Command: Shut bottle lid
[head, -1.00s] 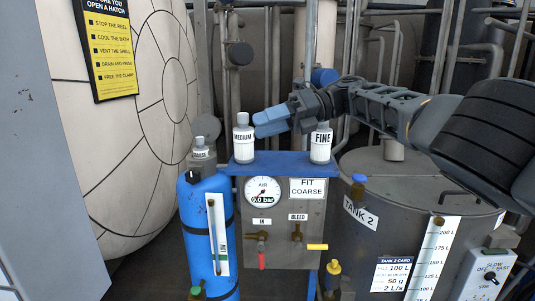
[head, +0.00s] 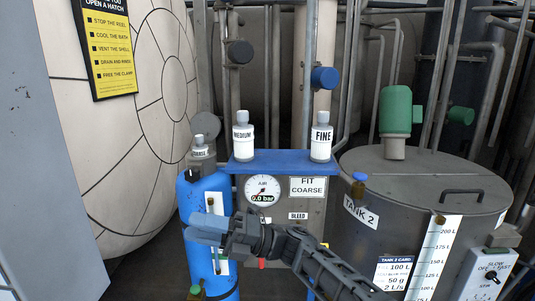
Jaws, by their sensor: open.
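Three small grey-capped bottles with white labels show in the head view. The MEDIUM bottle (head: 243,146) and the FINE bottle (head: 321,146) stand upright on a blue shelf (head: 283,164). A third bottle (head: 200,153), its label hard to read, stands to the left behind the top of a tall blue cylinder (head: 189,258). All caps look seated, though the third is too small to tell. My gripper (head: 204,229) is open and empty, pointing left in front of the blue cylinder, below the shelf. It hides part of the cylinder's white gauge strip.
A panel under the shelf carries an air gauge (head: 262,190) reading 0.0 bar and a FIT COARSE sign (head: 308,187). My arm covers its lower valves. Tank 2 (head: 405,190), with a green motor (head: 395,112) on top, stands at right. A large cream vessel (head: 130,110) fills the left.

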